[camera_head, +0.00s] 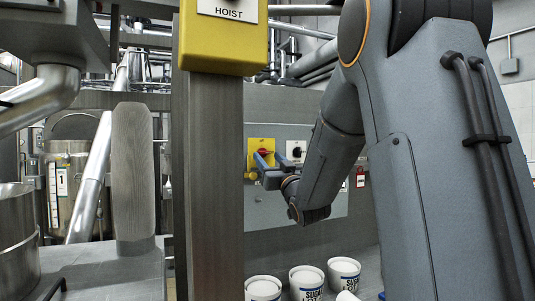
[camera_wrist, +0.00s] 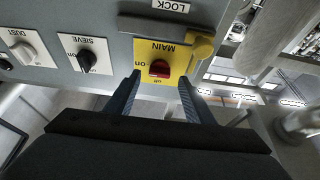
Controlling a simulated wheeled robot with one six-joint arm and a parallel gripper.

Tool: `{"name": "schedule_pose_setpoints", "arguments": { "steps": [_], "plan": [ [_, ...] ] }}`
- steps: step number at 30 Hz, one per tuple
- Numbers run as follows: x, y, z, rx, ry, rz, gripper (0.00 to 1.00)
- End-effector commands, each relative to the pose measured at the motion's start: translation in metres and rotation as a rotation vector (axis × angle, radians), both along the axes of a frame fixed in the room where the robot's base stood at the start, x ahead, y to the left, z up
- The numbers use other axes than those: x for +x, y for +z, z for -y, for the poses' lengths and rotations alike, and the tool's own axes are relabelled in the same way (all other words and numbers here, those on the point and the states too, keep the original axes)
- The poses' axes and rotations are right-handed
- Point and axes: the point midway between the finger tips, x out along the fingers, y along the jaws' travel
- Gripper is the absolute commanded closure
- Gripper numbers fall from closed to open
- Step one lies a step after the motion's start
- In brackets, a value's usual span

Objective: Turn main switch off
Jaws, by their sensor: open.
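The main switch is a red knob (camera_wrist: 159,69) on a yellow plate marked MAIN (camera_wrist: 165,50), with "on" printed at its left in the wrist view. The plate appears upside down there. In the head view the yellow plate (camera_head: 254,147) shows on the grey panel, with the red knob (camera_head: 264,153) partly behind my fingers. My gripper (camera_wrist: 157,83) is open, its two fingers on either side of the red knob, tips close to the panel. It also shows in the head view (camera_head: 266,162). I cannot tell whether a finger touches the knob.
A SIEVE switch (camera_wrist: 86,61) and a DUST switch (camera_wrist: 24,49) sit beside the main switch. A yellow lock part (camera_wrist: 202,48) is close to one fingertip. A yellow HOIST box (camera_head: 222,35) on a post stands in front. White buckets (camera_head: 306,280) stand below the panel.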

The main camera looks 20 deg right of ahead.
Motion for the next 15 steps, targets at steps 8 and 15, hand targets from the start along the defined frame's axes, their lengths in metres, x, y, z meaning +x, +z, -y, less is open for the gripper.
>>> {"name": "schedule_pose_setpoints", "arguments": {
  "steps": [8,15],
  "plan": [
    [0.023,0.01,0.002,0.0,-0.002,-0.001,0.52],
    [0.024,0.01,0.003,0.0,-0.004,-0.001,0.52]
  ]
}}
